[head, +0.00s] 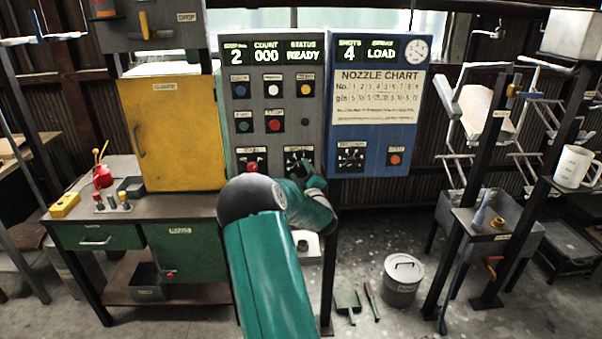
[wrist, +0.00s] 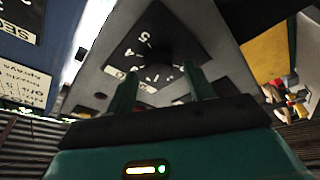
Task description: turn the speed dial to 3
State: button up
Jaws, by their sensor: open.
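The speed dial (head: 298,158) is a black dial plate with white marks low on the grey control panel. My gripper (head: 311,171) is right in front of it and hides part of it. In the wrist view, the dark knob (wrist: 158,72) shows between the two fingers of my gripper (wrist: 160,85), which stand apart on either side of it. I cannot tell whether they touch it. White numbers such as 5 and 4 show on the plate; where the pointer stands is unclear. The panel display (head: 270,53) reads 2, COUNT 000 and STATUS READY.
A red button (head: 252,167) is just left of the dial. Several buttons sit above it. A blue panel (head: 370,110) with a nozzle chart and another dial (head: 351,156) stands to the right. A yellow cabinet (head: 180,130) is on the left. A bucket (head: 403,282) stands on the floor.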

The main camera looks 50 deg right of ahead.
jog(key=shift+w+d+r, duration=0.1)
jog(key=shift+w+d, duration=0.05)
jog(key=shift+c, duration=0.4)
jog(key=c, duration=0.9)
jog(key=shift+m, duration=0.3)
jog(key=m+h, duration=0.1)
jog(key=m, duration=0.1)
jog(key=m+h, duration=0.1)
jog(key=m, duration=0.2)
jog(key=shift+w+g, duration=0.1)
jog(key=shift+g, duration=0.2)
jog(key=m+h, duration=0.1)
jog(key=m, duration=0.2)
jog(key=m+g+h, duration=0.1)
jog(key=m, duration=0.1)
jog(key=shift+m, duration=0.4)
jog(key=shift+a+g, duration=0.2)
jog(key=shift+g, duration=0.2)
